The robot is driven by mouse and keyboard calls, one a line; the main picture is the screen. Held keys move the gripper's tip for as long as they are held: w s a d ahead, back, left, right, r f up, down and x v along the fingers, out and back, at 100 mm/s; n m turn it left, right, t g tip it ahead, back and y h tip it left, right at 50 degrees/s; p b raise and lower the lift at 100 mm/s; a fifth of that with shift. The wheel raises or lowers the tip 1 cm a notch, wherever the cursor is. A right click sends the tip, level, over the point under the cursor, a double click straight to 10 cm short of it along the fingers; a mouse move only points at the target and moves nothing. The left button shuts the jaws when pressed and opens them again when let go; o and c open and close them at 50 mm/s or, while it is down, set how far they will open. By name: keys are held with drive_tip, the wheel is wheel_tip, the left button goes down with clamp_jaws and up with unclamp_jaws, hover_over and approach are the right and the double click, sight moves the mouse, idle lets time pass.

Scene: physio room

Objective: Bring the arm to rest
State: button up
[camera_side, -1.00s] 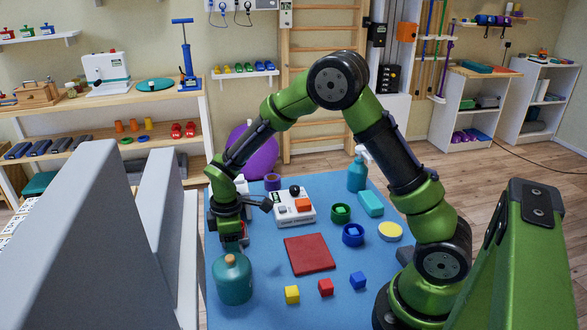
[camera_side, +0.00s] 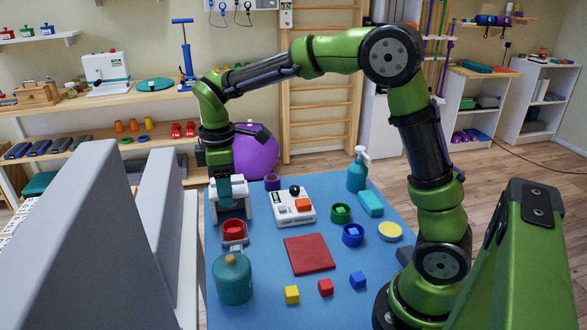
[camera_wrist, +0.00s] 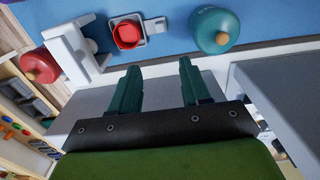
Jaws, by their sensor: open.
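My green arm reaches out over the left side of the blue table (camera_side: 270,262). My gripper (camera_side: 224,200) points down above the table's left edge, in front of a white stand. In the wrist view my gripper (camera_wrist: 158,72) has its two dark green fingers well apart with nothing between them. A red round piece (camera_side: 233,228) on a small grey base (camera_side: 235,243) sits below the gripper, apart from it. The same red piece (camera_wrist: 127,35) shows ahead of the fingers in the wrist view.
A teal bottle (camera_side: 232,279) stands at the near left of the table. Grey panels (camera_side: 90,240) stand left of the table.

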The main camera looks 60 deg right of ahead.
drive_tip(key=shift+r, duration=0.3)
drive_tip(key=s+r+m+t+y, duration=0.1)
drive_tip(key=s+r+m+t, duration=0.2)
drive_tip(key=s+m, duration=0.3)
drive_tip(key=s+r+m+t+y, duration=0.1)
drive_tip(key=s+r+m+t, duration=0.2)
drive_tip(key=s+m, duration=0.4)
drive_tip(key=s+t, duration=0.1)
drive_tip(key=s, duration=0.4)
drive_tip(key=shift+s+d, duration=0.35)
